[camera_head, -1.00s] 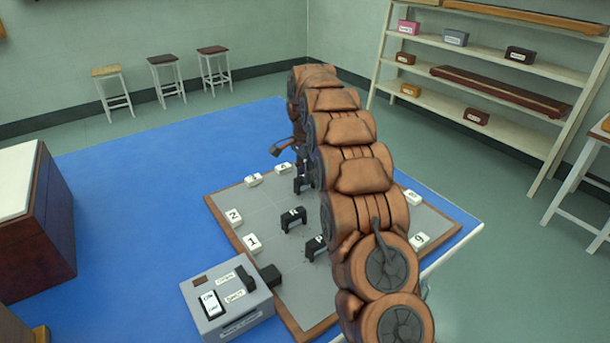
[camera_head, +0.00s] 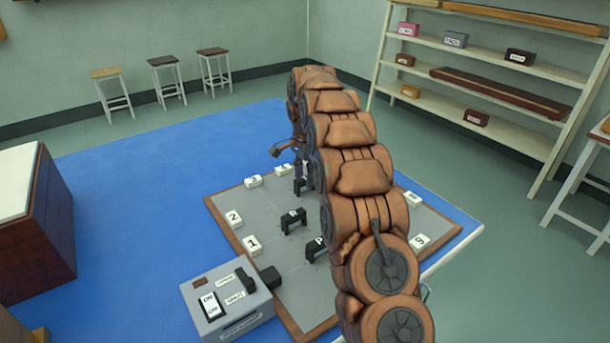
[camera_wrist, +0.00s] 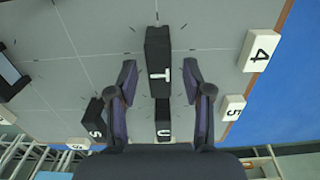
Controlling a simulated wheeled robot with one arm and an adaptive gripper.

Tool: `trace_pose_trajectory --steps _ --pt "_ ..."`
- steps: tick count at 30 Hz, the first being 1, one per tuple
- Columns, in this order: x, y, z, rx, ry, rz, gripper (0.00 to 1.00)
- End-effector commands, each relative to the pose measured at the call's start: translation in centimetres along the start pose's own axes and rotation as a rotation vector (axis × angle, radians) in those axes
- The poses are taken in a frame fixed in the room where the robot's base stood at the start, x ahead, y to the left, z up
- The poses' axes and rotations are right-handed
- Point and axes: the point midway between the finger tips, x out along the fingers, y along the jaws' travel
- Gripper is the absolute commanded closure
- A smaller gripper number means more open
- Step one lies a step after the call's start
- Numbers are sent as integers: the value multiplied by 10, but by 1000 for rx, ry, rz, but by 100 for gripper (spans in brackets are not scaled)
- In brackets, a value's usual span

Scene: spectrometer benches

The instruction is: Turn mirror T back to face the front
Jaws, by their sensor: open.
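Mirror T (camera_wrist: 157,60) is a black upright block with a white letter T on top, near the middle of the wrist view. My gripper (camera_wrist: 160,75) is open, with one dark finger on each side of T and a visible gap on both sides. It does not grip the block. Which way T's mirror face points cannot be told from above. In the head view my copper-coloured arm hides most of the gripper and part of the board. A black block (camera_head: 301,186) shows beside the arm there; its letter is unreadable.
Block U (camera_wrist: 163,117) stands just below T in the wrist view, and block S (camera_wrist: 95,117) is to the left. White tiles 4 (camera_wrist: 261,50) and 5 (camera_wrist: 232,108) lie to the right. A grey switch box (camera_head: 240,311) sits at the board's front left corner.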

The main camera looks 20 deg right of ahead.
Motion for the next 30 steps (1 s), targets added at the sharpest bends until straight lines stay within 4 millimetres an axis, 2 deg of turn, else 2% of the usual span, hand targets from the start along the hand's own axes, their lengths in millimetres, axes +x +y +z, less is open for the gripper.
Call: trace_pose_trajectory --steps 7,18,30 --pt "-8 0 0 0 0 0 50" --pt "-55 -1 0 0 1 -2 50" --pt "-75 0 0 0 0 0 50"
